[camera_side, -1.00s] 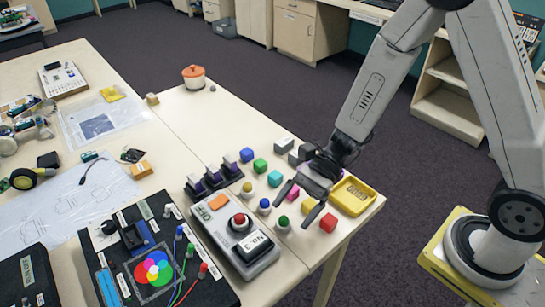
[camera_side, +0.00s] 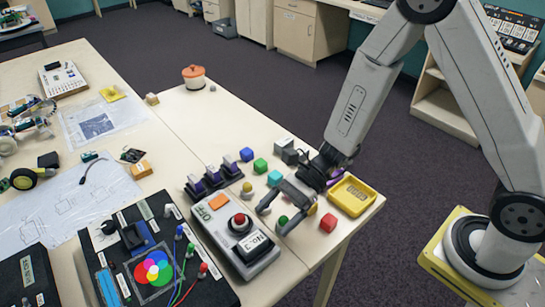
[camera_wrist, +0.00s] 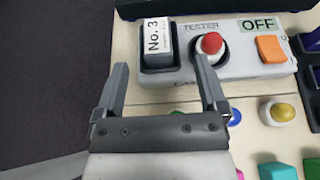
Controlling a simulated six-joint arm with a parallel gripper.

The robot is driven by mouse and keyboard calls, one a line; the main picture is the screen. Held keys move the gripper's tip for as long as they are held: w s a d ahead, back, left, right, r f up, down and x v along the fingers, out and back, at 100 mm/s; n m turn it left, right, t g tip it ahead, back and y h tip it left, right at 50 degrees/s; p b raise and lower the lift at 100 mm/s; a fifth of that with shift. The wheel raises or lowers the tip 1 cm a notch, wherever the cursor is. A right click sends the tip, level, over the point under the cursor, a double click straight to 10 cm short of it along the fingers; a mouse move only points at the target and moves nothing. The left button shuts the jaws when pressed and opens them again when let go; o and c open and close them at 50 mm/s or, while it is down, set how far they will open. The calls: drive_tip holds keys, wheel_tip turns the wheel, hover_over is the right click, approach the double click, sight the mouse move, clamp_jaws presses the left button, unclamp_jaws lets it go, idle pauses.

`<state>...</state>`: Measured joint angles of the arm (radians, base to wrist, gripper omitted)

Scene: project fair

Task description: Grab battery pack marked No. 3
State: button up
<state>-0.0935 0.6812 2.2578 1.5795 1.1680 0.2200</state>
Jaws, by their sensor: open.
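The battery pack marked No. 3 (camera_wrist: 153,60) is a dark block with a white label. It sits upright in the end bay of the grey tester (camera_wrist: 232,68), beside the red button (camera_wrist: 212,43). In the side view the pack (camera_side: 252,246) is at the tester's near right end. My gripper (camera_wrist: 161,68) is open and empty, its two fingers pointing toward the pack in the wrist view. In the side view my gripper (camera_side: 274,220) hangs just right of the tester, apart from the pack.
A yellow tray (camera_side: 373,203) lies near the table's right edge. A black board (camera_side: 118,235) with wires is left of the tester.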

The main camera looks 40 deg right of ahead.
sight(257, 237)
drive_tip(key=shift+a, duration=0.1)
drive_tip(key=shift+s+x, duration=0.2)
drive_tip(key=shift+x, duration=2.3)
drive_tip(key=shift+f, duration=0.1)
drive_tip(key=shift+c, duration=0.2)
clamp_jaws()
wheel_tip(257, 237, up, 10)
